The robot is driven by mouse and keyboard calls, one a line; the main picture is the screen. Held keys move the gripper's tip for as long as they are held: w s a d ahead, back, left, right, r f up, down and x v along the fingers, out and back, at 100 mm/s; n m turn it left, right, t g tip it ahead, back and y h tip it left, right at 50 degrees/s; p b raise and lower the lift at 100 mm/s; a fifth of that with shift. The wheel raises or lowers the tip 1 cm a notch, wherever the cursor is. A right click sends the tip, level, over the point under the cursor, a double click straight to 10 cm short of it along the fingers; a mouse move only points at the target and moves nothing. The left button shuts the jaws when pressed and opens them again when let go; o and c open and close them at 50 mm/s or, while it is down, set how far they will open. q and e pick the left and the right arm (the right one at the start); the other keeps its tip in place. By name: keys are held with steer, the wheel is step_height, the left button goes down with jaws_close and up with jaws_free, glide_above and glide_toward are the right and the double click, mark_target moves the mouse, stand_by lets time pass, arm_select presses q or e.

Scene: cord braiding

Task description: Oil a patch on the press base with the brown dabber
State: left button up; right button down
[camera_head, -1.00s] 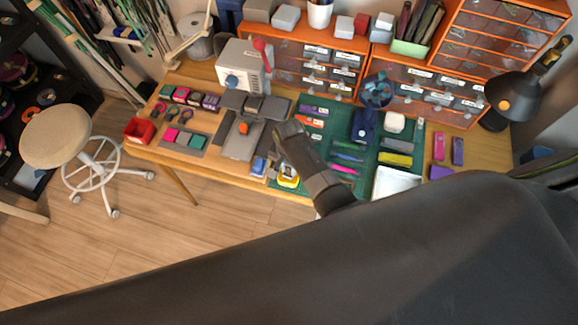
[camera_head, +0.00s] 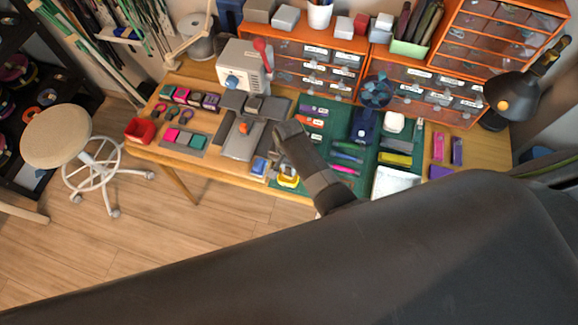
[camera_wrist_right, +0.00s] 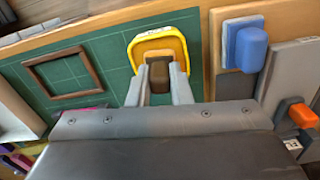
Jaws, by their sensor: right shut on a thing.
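The brown dabber (camera_wrist_right: 159,76) is between the fingers of my right gripper (camera_wrist_right: 160,84), which is shut on it. In the right wrist view it stands over the yellow tray (camera_wrist_right: 163,42); I cannot tell whether it touches it. The yellow tray (camera_head: 289,182) also shows in the head view, at the mat's front edge, but the fingertips and dabber are hard to make out there. The grey press base (camera_head: 239,140) lies left of my right arm, with an orange part (camera_head: 243,128) on it. It also shows at the right of the wrist view (camera_wrist_right: 288,75). My left gripper is not in view.
A blue block (camera_wrist_right: 246,46) on a light pad sits between the yellow tray and the press base. A brown frame (camera_wrist_right: 39,66) lies on the green mat (camera_wrist_right: 108,52). The press body (camera_head: 243,62) with its red-knobbed lever stands behind the base. Several coloured pieces lie on the mat.

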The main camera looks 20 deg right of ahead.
step_height(320, 180, up, 3)
steer(key=p, duration=0.3)
steer(key=shift+f, duration=0.2)
steer(key=shift+r+p, duration=0.5)
steer(key=shift+r, duration=1.7)
